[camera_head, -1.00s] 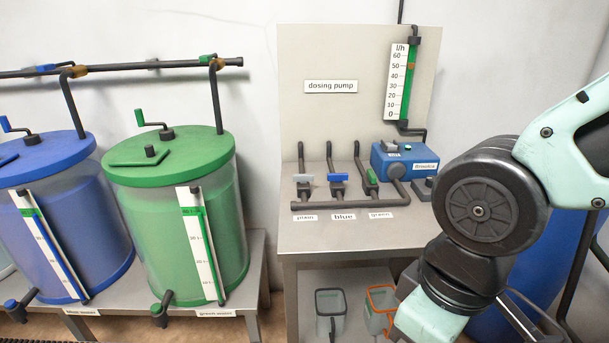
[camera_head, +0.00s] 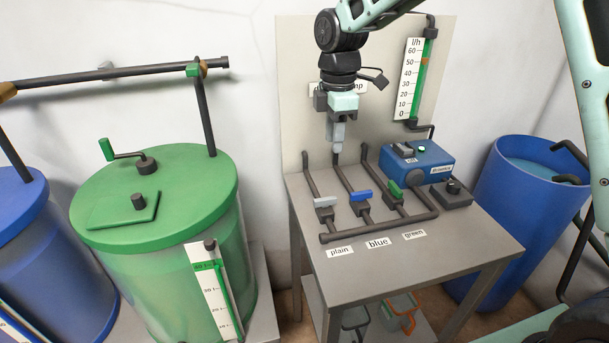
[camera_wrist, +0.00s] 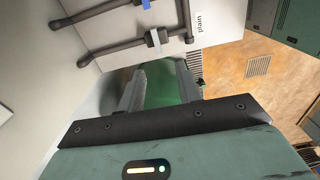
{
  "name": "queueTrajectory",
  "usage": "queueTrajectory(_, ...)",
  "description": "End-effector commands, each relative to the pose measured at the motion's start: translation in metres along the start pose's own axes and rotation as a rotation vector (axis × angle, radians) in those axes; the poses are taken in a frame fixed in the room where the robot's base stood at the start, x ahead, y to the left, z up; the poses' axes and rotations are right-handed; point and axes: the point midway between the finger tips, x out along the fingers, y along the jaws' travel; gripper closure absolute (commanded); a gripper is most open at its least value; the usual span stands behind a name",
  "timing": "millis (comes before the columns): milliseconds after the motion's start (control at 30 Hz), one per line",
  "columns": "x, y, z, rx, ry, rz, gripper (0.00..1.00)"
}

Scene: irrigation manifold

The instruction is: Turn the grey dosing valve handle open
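The grey valve handle (camera_head: 325,202) is the leftmost of three small handles on the bench manifold, above the label "plain" (camera_head: 339,251). It lies crosswise to its pipe. It also shows in the wrist view (camera_wrist: 154,37), just beyond the fingertips. My gripper (camera_head: 337,146) hangs fingers down in front of the back panel, above and behind the grey handle and apart from it. In the wrist view the two fingers (camera_wrist: 160,82) stand apart with nothing between them. In the head view they overlap.
The blue handle (camera_head: 361,196) and green handle (camera_head: 395,188) sit to the right on the same manifold. The blue dosing pump (camera_head: 420,163) stands behind at the right. A green tank (camera_head: 160,205) is left of the bench (camera_head: 440,250). The bench front is clear.

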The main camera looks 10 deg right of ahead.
Motion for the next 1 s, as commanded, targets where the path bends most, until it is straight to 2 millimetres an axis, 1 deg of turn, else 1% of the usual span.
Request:
queueTrajectory(33, -0.001, 0.005, 0.004, -0.013, -0.003, -0.002, 0.65)
queueTrajectory(133, 0.004, 0.008, 0.007, -0.027, -0.006, -0.001, 0.65)
queueTrajectory(267, 0.021, 0.007, 0.006, -0.027, -0.006, -0.005, 0.65)
queueTrajectory(800, 0.13, 0.006, 0.006, -0.026, -0.006, -0.005, 0.65)
queueTrajectory(900, 0.146, 0.006, 0.006, -0.026, -0.006, -0.004, 0.65)
queueTrajectory(1000, 0.159, 0.007, 0.006, -0.025, -0.005, -0.002, 0.65)
